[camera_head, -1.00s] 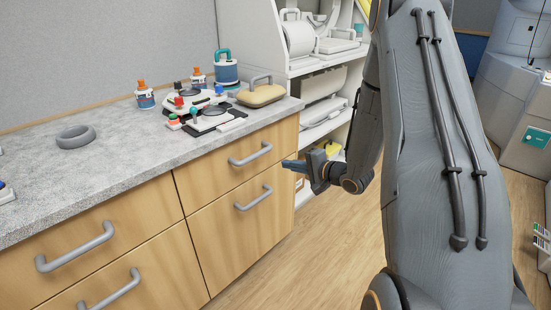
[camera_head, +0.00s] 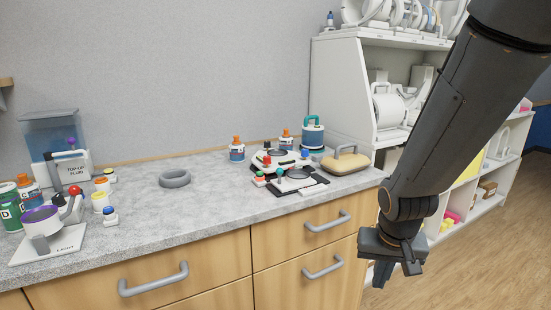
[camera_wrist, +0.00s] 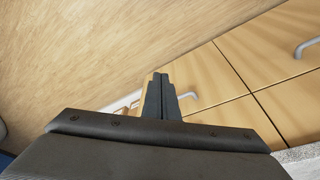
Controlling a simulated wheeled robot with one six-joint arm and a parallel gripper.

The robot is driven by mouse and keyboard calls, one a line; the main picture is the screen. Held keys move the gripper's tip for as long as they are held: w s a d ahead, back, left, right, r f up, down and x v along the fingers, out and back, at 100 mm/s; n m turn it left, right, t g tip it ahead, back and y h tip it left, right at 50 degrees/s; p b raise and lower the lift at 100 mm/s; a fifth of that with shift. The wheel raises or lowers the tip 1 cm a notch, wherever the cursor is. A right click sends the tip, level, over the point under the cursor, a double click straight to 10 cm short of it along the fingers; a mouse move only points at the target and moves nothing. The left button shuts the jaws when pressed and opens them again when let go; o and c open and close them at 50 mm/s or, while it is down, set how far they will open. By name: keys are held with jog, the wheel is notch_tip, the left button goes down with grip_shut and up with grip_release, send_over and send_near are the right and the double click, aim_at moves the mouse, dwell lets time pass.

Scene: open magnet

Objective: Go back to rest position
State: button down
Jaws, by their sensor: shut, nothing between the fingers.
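My gripper (camera_head: 410,264) hangs at the end of my arm on the right of the head view, in front of the shelf unit and just right of the wooden drawers. In the wrist view my gripper (camera_wrist: 160,82) points over the wood floor, with its two dark fingers together and nothing between them. It is apart from the drawer fronts (camera_wrist: 265,75), which show on the right of that view.
The grey counter (camera_head: 130,230) carries bottles, a grey ring (camera_head: 174,178), a tan handled pad (camera_head: 344,162) and small devices. Drawer handles (camera_head: 153,280) stick out from the fronts. A white shelf unit (camera_head: 345,90) stands behind my arm. Wood floor (camera_head: 480,265) is clear at right.

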jog(key=s+a+r+n+g, duration=0.2)
jog(key=s+a, duration=0.2)
jog(key=s, duration=0.5)
jog(key=shift+s+a+g+y, duration=0.3)
jog(key=shift+s+y, duration=0.1)
jog(key=shift+r, duration=0.1)
